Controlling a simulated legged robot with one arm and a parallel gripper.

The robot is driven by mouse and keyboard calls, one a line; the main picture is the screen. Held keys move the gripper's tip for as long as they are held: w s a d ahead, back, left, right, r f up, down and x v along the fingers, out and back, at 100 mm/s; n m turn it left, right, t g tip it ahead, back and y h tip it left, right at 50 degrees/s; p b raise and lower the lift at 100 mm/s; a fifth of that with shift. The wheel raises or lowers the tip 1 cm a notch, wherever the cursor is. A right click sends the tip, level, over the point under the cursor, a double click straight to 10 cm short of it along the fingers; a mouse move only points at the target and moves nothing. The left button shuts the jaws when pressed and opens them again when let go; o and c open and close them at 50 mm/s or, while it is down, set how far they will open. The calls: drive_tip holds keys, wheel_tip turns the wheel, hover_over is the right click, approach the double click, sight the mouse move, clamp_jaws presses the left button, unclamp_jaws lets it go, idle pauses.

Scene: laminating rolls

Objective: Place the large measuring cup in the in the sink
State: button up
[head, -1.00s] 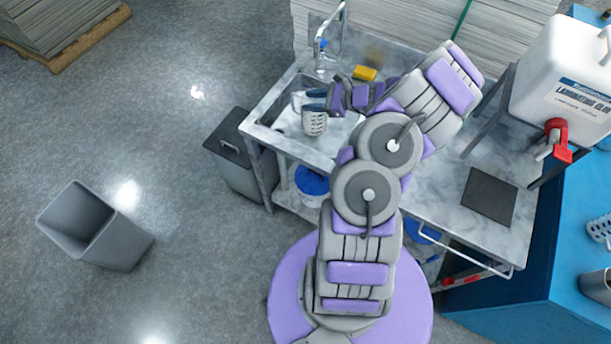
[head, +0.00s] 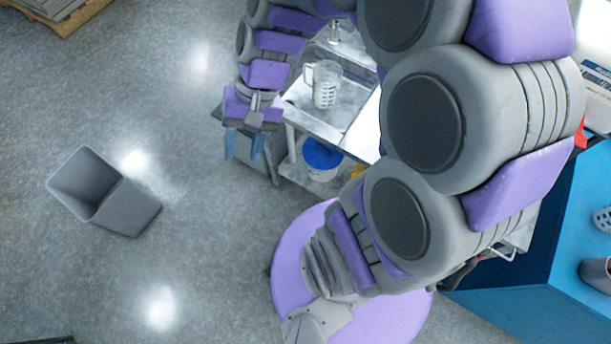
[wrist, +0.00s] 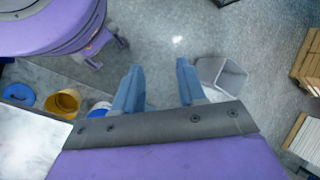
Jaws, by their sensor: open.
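The large measuring cup (head: 325,84) is a clear cup with white markings and a handle on its left. In the head view it stands upright in the metal sink (head: 354,138) at the left end of the table. My gripper (head: 244,152) hangs left of the sink, off the table's edge, apart from the cup. Its two blue fingers are spread with nothing between them, as the wrist view (wrist: 157,85) also shows. The cup does not show in the wrist view. My arm hides much of the table and the sink's right part.
An empty grey bin (head: 128,206) stands on the open floor at left. A blue-lidded bucket (head: 321,158) is under the table. A blue bench (head: 575,235) is at right. The wrist view shows a yellow bucket (wrist: 63,103) and a pallet stack (wrist: 308,66).

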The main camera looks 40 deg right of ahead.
drive_tip(key=s+d+n+h, duration=0.2)
drive_tip(key=s+h, duration=0.1)
drive_tip(key=s, duration=0.3)
drive_tip(key=s+d+r+n+h, duration=0.1)
drive_tip(key=s+d+n+h, duration=0.1)
drive_tip(key=s, duration=0.5)
drive_tip(key=shift+d+n+h, duration=0.4)
drive_tip(key=shift+d+h, duration=0.1)
drive_tip(key=shift+d, duration=0.05)
